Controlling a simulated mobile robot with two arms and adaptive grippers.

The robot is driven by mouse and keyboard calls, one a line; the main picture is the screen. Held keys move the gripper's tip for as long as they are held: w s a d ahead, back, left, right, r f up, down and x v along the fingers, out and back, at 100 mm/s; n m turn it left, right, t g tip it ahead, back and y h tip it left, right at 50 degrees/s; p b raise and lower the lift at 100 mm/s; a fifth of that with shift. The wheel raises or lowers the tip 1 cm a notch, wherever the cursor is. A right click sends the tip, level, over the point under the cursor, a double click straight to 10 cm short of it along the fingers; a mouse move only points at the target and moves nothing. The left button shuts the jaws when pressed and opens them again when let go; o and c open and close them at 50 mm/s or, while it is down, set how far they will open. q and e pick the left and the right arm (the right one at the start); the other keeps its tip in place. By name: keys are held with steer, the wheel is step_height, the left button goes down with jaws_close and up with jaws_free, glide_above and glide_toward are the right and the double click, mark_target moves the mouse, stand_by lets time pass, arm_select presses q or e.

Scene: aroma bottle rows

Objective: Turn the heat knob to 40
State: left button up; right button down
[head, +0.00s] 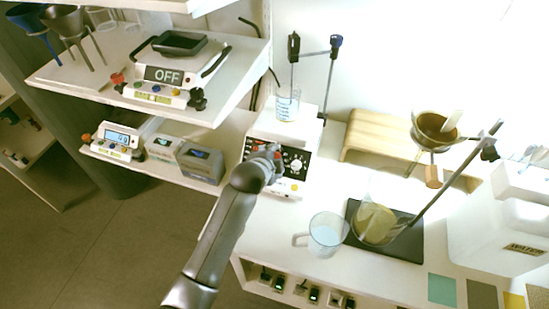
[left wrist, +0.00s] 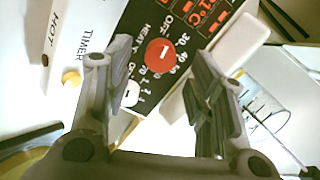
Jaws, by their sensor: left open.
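The heat knob (left wrist: 160,56) is a round red knob with a short white mark, on a black panel in the left wrist view. OFF, 30, 40 and higher numbers are printed around it, next to the word HEAT. Which number the mark points at I cannot tell. A white knob (left wrist: 131,94) is beside it. The panel belongs to the white hotplate stirrer (head: 286,187) in the head view. My left gripper (head: 273,155) is at this panel, mostly hiding the red knob there. Its fingers (left wrist: 160,75) are open, on either side of the red knob, with nothing held.
A glass beaker (head: 287,105) stands on the stirrer, with a stand and probe behind it. A shelf with other devices (head: 158,95) is on the left.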

mark_target(276, 157)
arm_select(q)
steer(key=shift+x, duration=1.4)
steer(key=shift+c, duration=0.2)
steer(key=c, duration=1)
